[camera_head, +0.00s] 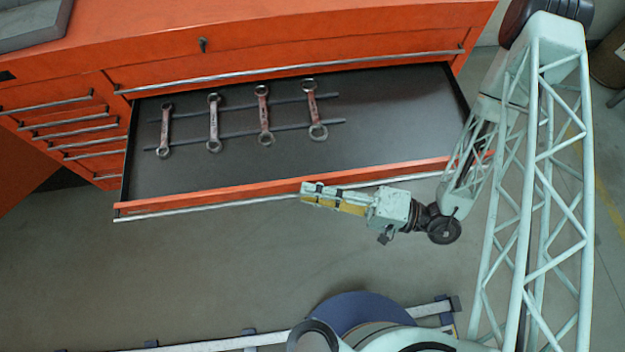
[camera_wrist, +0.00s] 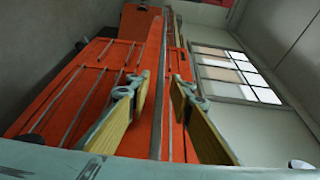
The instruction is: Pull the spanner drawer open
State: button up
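The spanner drawer (camera_head: 400,110) of the orange cabinet stands pulled out, its dark floor in full view. Several reddish spanners (camera_head: 213,122) lie in a row across two dark rails on its left half. The drawer's long metal handle (camera_head: 220,205) runs along its orange front.
The orange cabinet (camera_head: 330,50) has a closed drawer above and a stack of narrow closed drawers (camera_head: 80,130) at left. A grey object (camera_head: 30,25) sits on its top. Open grey floor (camera_head: 150,270) lies in front of the drawer. A window (camera_wrist: 235,75) shows in the wrist view.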

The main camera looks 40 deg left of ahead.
jog(key=shift+w+d, duration=0.1)
jog(key=shift+d, duration=0.1)
jog(key=v, duration=1.1)
jog(key=shift+d, duration=0.25)
dwell(0.8)
jog(key=shift+w+r, duration=0.1)
jog(key=shift+r, duration=0.05)
dwell(0.7)
jog(key=shift+w+d+r+n+g+h, duration=0.45)
jog(key=shift+d+r+h, duration=1.8)
jog(key=shift+r, duration=3.35)
jog(key=shift+w+d+r+n+g+h, duration=0.15)
jog(key=shift+w+d+r+n+h, duration=0.55)
jog(key=shift+d+r+h, duration=3.25)
jog(key=s+d+r+m+t+h, duration=0.1)
jog(key=d+r+t, duration=0.3)
jog(key=r, duration=0.5)
jog(key=s+d+r+m+t+h, duration=0.1)
jog(key=d+r+m+t, duration=0.3)
jog(key=d+r, duration=0.4)
jog(key=s+d+r+m+t+h, duration=0.1)
jog(key=d+r+t, duration=0.4)
jog(key=r, duration=0.5)
jog(key=shift+s+d+r+m+h, duration=0.4)
jog(key=shift+s+d+m, duration=0.4)
jog(key=shift+d, duration=0.25)
